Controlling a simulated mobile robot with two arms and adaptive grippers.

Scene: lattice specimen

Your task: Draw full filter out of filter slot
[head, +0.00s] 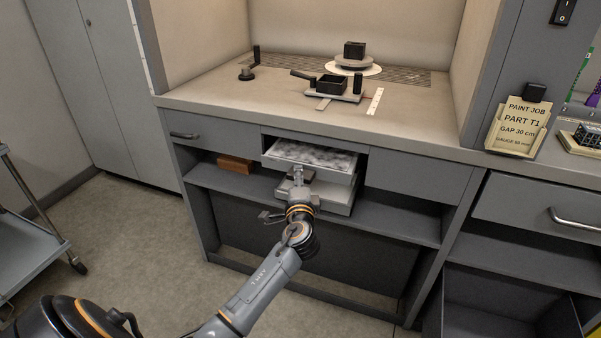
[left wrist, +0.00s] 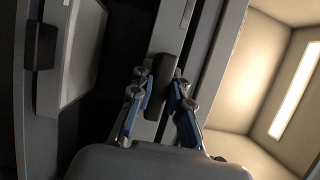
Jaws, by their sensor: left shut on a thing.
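The full filter (head: 312,155) is a flat, light-framed panel with a mottled grey-white top. It sticks partly out of the filter slot (head: 268,142), the opening under the booth's worktop; its rear part is hidden inside. My left gripper (head: 298,174) is at the middle of the filter's front edge. In the left wrist view, the blue-padded fingers of the left gripper (left wrist: 161,86) are shut on the dark handle (left wrist: 164,68) on the filter's front. My right gripper is not in view.
A second grey framed box (head: 338,205) sits on the shelf below, partly behind my gripper. A brown block (head: 235,164) lies left on that shelf. A cart (head: 30,230) stands at the left. The floor (head: 150,235) before the booth is clear.

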